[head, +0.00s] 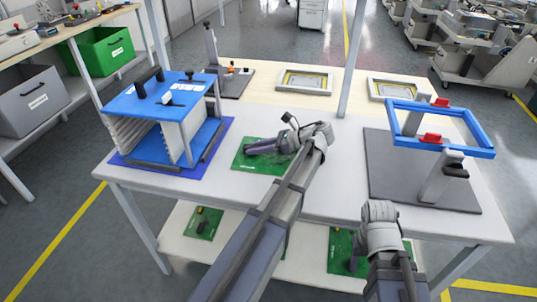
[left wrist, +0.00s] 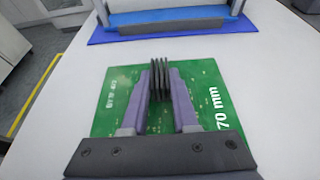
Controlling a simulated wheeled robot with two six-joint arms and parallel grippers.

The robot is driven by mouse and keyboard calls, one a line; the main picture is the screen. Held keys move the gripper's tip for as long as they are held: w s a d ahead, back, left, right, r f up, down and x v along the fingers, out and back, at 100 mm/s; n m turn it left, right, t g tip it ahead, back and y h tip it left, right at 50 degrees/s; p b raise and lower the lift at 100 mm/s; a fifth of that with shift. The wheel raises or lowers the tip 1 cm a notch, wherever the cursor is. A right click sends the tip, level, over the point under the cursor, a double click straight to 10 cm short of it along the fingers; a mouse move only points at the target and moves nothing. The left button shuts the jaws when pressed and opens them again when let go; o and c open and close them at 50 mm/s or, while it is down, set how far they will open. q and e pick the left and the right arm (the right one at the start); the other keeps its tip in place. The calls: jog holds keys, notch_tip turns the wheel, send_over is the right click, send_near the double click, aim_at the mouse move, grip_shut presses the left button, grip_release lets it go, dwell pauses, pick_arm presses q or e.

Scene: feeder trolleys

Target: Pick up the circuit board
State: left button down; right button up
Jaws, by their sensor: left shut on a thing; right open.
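The green circuit board (head: 243,159) lies on the white table, right of the blue rack. In the left wrist view the board (left wrist: 112,95) carries white lettering, including "70 mm" at its right edge. A dark finned part (left wrist: 160,80) stands up from the board. My left gripper (head: 262,147) reaches in over the board. Its two fingers (left wrist: 160,102) are shut on the finned part and hide some of the board. I cannot tell any gap between board and table. My right gripper (head: 356,248) is low at the table's front edge, apart from the board; its fingers are hard to make out.
The blue-topped rack (head: 152,102) stands on a blue mat to the left. A blue frame (head: 396,119) on a grey-based stand is at the right. Light trays (head: 297,81) lie at the back. More green boards (head: 204,228) lie on the lower shelf. The front middle tabletop is largely clear.

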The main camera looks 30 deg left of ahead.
pick_arm(q)
jog(key=shift+r, duration=0.2)
dwell(0.6)
notch_tip(320, 180, up, 10)
jog(key=p, duration=1)
jog(key=shift+f, duration=0.15)
